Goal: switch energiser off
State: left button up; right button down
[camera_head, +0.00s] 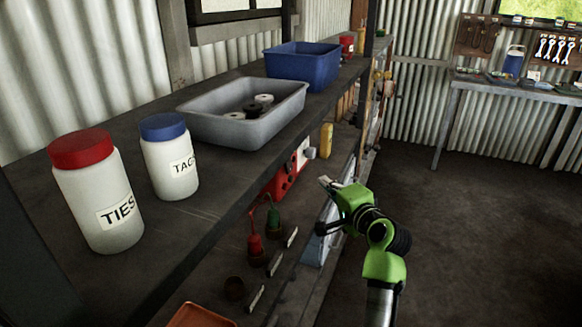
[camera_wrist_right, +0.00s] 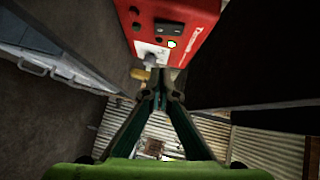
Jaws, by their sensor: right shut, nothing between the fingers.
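The energiser appears to be the red box (camera_head: 284,182) on the lower level under the shelf, partly hidden by the shelf edge. In the right wrist view its red body (camera_wrist_right: 200,12) fills the top centre. Its face has dark round knobs or buttons, a black rectangular part (camera_wrist_right: 168,28) and a small white spot. I cannot tell the switch position. My right gripper (camera_head: 327,183) is shut and empty, to the right of the box in the head view. In the wrist view its fingertips (camera_wrist_right: 160,88) meet just below the box, with no clear contact.
The shelf (camera_head: 235,185) carries a red-lidded jar (camera_head: 95,190), a blue-lidded jar (camera_head: 168,160), a grey tray (camera_head: 215,128) and a blue bin (camera_head: 300,70). Open floor (camera_head: 470,240) lies right; a workbench (camera_head: 510,90) stands at the back.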

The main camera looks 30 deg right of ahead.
jog(key=p, duration=0.1)
send_near(292, 166)
jog(key=w+d, duration=0.3)
jog(key=w+a, duration=0.1)
jog(key=w+a+p, duration=0.1)
jog(key=w, duration=0.1)
jog(key=shift+a+f, duration=0.25)
jog(key=shift+f, duration=0.1)
pick_arm(q)
jog(key=shift+s+d+r, duration=0.1)
jog(key=shift+s+r, duration=0.1)
jog(key=shift+r, duration=0.3)
jog(key=shift+s+r, duration=0.15)
jog(key=shift+r, duration=0.35)
